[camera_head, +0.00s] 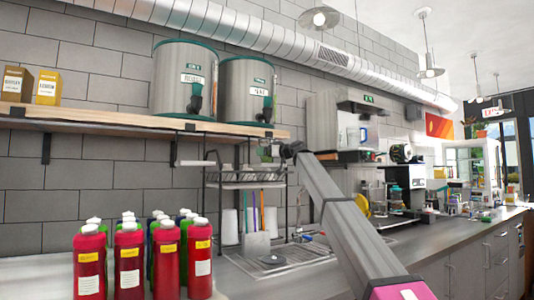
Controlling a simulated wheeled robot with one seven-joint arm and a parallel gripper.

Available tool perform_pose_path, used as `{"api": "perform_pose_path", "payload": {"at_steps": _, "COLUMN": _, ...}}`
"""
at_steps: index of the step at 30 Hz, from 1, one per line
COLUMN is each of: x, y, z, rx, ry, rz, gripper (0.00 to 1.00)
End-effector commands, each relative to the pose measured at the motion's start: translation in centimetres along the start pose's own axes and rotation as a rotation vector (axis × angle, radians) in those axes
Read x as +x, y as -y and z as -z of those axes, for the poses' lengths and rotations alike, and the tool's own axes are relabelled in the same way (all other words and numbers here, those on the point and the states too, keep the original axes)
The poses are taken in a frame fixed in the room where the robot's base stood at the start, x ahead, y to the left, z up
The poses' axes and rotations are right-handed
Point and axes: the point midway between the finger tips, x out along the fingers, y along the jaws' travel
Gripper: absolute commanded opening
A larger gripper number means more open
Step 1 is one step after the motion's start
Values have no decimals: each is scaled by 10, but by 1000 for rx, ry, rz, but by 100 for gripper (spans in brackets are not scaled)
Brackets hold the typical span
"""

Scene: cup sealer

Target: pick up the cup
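My arm reaches up from the lower right, and its far end, with my gripper (268,151), is by the top of a black wire rack (245,181). The gripper is small and dark here, so I cannot tell whether its fingers are open or shut. White cup-like cylinders, one at the left (228,226) and one to its right (270,219), stand under the rack at the back of the counter. I cannot tell which thing is the task's cup. My arm hides part of the counter behind it.
Several red bottles (128,262) with white caps crowd the lower left. Above them a wooden shelf (130,122) holds a left drink dispenser (186,80) and a right one (247,90). The grey counter (440,239) runs right, with equipment along its back.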

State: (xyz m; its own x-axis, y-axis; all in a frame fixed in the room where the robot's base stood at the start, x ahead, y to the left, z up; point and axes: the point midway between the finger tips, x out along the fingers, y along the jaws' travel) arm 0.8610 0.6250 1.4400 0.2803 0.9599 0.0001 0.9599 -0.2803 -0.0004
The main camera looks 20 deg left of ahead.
Motion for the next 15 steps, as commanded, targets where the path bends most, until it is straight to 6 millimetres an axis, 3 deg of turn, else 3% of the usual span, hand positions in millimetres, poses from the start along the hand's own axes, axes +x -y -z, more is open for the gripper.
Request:
{"api": "perform_pose_path", "payload": {"at_steps": 3, "x": -1, "y": 0, "z": 0, "rx": 0, "ry": 0, "rz": 0, "gripper": 100}}
{"api": "perform_pose_path", "payload": {"at_steps": 8, "x": -1, "y": 0, "z": 0, "rx": 0, "ry": 0, "rz": 0, "gripper": 48}}
{"api": "perform_pose_path", "payload": {"at_steps": 9, "x": -1, "y": 0, "z": 0, "rx": 0, "ry": 0, "rz": 0, "gripper": 43}}
{"api": "perform_pose_path", "payload": {"at_steps": 11, "x": -1, "y": 0, "z": 0, "rx": 0, "ry": -1, "rz": 0, "gripper": 38}}
{"api": "perform_pose_path", "payload": {"at_steps": 15, "x": -1, "y": 0, "z": 0, "rx": 0, "ry": -1, "rz": 0, "gripper": 38}}
